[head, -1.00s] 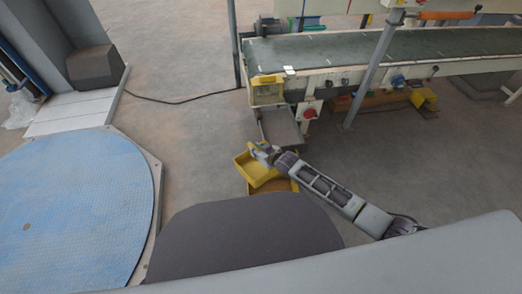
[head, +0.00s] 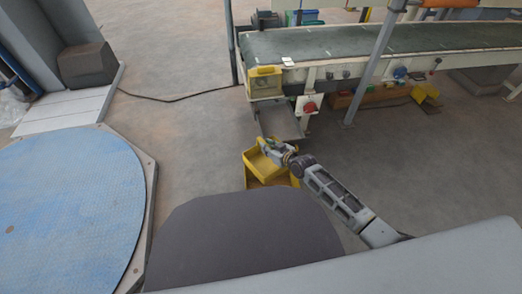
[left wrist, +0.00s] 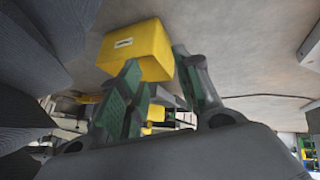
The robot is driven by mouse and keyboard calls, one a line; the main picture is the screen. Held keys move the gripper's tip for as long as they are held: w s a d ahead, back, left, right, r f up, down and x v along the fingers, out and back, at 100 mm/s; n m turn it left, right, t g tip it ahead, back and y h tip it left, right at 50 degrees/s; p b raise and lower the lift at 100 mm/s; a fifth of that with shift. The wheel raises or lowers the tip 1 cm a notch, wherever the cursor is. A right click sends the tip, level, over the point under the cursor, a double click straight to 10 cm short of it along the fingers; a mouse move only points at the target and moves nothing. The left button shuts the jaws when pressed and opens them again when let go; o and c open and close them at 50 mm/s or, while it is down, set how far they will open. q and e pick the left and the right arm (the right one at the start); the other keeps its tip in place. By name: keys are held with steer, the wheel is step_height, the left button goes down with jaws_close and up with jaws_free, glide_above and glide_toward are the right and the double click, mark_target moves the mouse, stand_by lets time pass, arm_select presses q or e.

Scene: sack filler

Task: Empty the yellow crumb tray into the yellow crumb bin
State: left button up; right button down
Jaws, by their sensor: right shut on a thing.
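My right gripper (head: 267,146) is shut on the yellow crumb tray (head: 274,158) in the head view. The tray is tilted over the yellow crumb bin (head: 251,168), which stands on the floor below the conveyor's end. The two yellow shapes overlap, so I cannot tell if they touch, and the tray's contents are hidden. In the left wrist view my left gripper (left wrist: 158,72) is open, its green-padded fingers apart. A yellow box (left wrist: 138,46) with a white label lies beyond the fingertips; I cannot tell whether it is the bin or the tray. The left gripper is outside the head view.
The conveyor (head: 370,42) runs across the back, with a grey chute (head: 282,124) at its near end just behind the bin. A blue round platform (head: 70,215) lies at the left. A black cable crosses the floor. The floor between platform and bin is clear.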

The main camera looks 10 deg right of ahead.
steer(key=d, duration=0.1)
steer(key=d+b, duration=0.1)
steer(key=d, duration=0.1)
steer(key=shift+s+f, duration=0.2)
steer(key=shift+f, duration=0.1)
steer(key=shift+d+r+m+h, duration=0.1)
steer(key=shift+d+m+h, duration=0.2)
steer(key=shift+d, duration=0.2)
steer(key=shift+s+a, duration=0.1)
